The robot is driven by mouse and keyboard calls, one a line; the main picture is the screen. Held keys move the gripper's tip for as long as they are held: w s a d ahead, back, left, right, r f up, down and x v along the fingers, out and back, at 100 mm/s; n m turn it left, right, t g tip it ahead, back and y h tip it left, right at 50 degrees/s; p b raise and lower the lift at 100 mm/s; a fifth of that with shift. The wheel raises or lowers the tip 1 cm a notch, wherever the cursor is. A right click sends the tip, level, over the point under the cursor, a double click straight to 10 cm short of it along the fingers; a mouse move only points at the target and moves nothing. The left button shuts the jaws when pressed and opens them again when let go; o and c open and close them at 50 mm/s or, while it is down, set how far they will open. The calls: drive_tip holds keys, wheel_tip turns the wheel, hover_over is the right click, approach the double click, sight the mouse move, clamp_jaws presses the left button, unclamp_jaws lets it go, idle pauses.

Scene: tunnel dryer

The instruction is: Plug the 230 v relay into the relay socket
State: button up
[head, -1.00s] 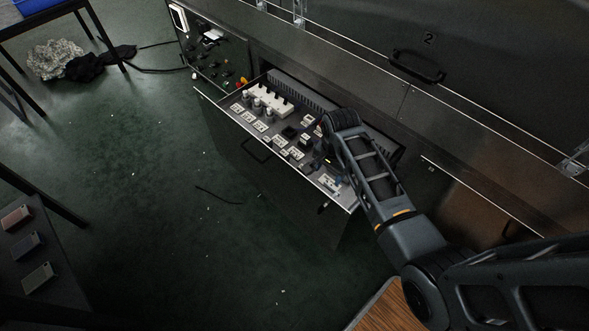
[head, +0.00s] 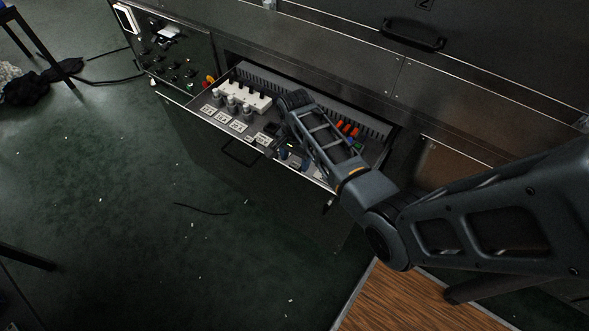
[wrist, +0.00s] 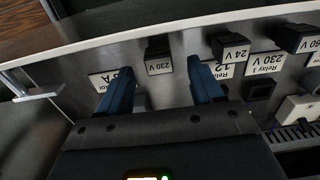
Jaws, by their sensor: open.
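The 230 V relay (wrist: 158,56) is a small black block with a white "230 V" label, near the drawer's pale front wall in the wrist view. My gripper (wrist: 158,68) is open, its two blue fingers pointing toward that wall. The relay shows in the gap between the fingertips, apparently beyond them and not gripped. A black square socket (wrist: 260,91) sits right of the fingers, beside a label (wrist: 264,66) reading "Relay 1 230 V"; it appears empty. In the head view my arm hides much of this area, and the relay cannot be made out.
A similar 24 V block (wrist: 229,46) stands close to the right finger, and another labelled block (wrist: 296,38) lies farther right. In the head view the open drawer (head: 183,108) also holds a white terminal strip (head: 243,95) and orange parts (head: 349,130).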

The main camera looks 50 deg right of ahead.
sight(295, 165)
wheel_tip(295, 165, down, 4)
drive_tip(key=shift+r+b, duration=0.2)
drive_tip(key=shift+b, duration=0.15)
drive_tip(key=c, duration=1.1)
